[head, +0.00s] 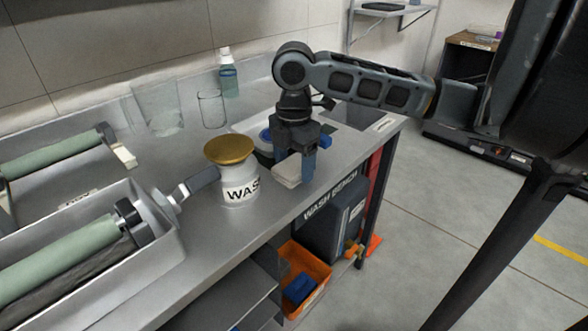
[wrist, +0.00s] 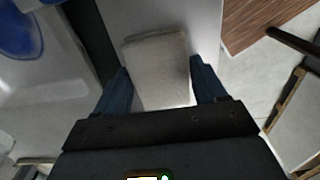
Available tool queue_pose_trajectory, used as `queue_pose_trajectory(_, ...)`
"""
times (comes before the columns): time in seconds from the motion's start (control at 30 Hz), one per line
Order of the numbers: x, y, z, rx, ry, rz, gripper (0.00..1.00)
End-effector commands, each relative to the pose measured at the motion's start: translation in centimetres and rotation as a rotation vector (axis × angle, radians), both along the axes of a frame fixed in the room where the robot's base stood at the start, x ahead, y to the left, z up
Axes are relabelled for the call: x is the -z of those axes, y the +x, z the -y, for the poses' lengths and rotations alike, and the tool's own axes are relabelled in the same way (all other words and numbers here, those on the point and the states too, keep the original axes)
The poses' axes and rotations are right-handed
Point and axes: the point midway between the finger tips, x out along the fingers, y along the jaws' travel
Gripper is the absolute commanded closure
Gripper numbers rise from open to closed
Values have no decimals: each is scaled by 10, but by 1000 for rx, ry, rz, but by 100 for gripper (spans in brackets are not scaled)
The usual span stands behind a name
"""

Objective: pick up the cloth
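The cloth (head: 287,172) is a small pale, folded pad at the right part of the bench, under my gripper. In the wrist view the cloth (wrist: 157,65) lies between the two blue fingers. My gripper (head: 300,162) points down over the bench, one finger beside the cloth's right side.
A white pot with a gold top (head: 231,155) stands left of my gripper on the metal bench (head: 180,255). A glass (head: 211,110) and spray bottle (head: 228,75) stand behind. A tray with green rollers (head: 75,250) is at left. An orange bin (head: 305,270) sits below.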

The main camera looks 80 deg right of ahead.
Motion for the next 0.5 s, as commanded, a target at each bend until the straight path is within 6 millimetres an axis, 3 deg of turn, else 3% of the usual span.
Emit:
queue_pose_trajectory(0.37,0,0,0,0,0,0,66)
queue_pose_trajectory(0.5,0,0,0,0,1,-1,66)
